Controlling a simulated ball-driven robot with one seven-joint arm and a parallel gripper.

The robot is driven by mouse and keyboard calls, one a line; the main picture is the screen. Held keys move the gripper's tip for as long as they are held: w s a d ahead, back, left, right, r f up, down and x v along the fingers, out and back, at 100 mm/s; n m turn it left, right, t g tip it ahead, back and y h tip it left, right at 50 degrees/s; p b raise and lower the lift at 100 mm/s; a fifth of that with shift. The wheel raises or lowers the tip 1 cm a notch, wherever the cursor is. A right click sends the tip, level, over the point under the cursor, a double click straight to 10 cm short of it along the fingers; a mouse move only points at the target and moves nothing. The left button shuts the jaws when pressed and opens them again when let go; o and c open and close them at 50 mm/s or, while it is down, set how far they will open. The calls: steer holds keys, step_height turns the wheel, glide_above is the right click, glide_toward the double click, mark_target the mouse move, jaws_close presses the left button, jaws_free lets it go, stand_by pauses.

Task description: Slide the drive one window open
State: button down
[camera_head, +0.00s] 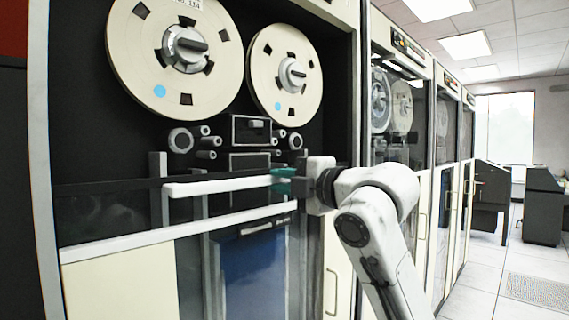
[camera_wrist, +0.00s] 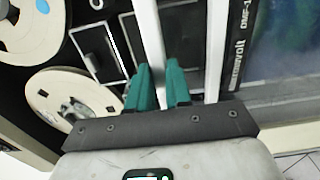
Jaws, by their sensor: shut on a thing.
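Drive one (camera_head: 340,60) is the large cabinet at the left in the head view, with two cream tape reels in its upper part. Its window (camera_head: 100,213) sits low, its white handle bar (camera_head: 220,185) below the reels; the reels look uncovered. My gripper (camera_head: 283,181) is at the right end of this bar, its teal fingers shut on it. In the wrist view my gripper (camera_wrist: 158,68) has one finger on each side of the white bar (camera_wrist: 149,40). The fingers hide part of the bar.
A second white rail (camera_head: 180,233) runs below the handle bar, above a cream panel and a blue-lit pane (camera_head: 250,270). More tape cabinets (camera_head: 400,130) stand in a row to the right. Desks (camera_head: 545,205) and open tiled floor lie beyond.

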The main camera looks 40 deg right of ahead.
steer(key=shift+f+b, duration=0.9)
steer(key=shift+f, duration=1.4)
steer(key=c, duration=1)
jaws_free()
steer(key=shift+c, duration=0.2)
steer(key=s, duration=1)
steer(key=shift+s+d+p, duration=0.2)
steer(key=shift+s+p, duration=0.15)
steer(key=shift+s, duration=0.05)
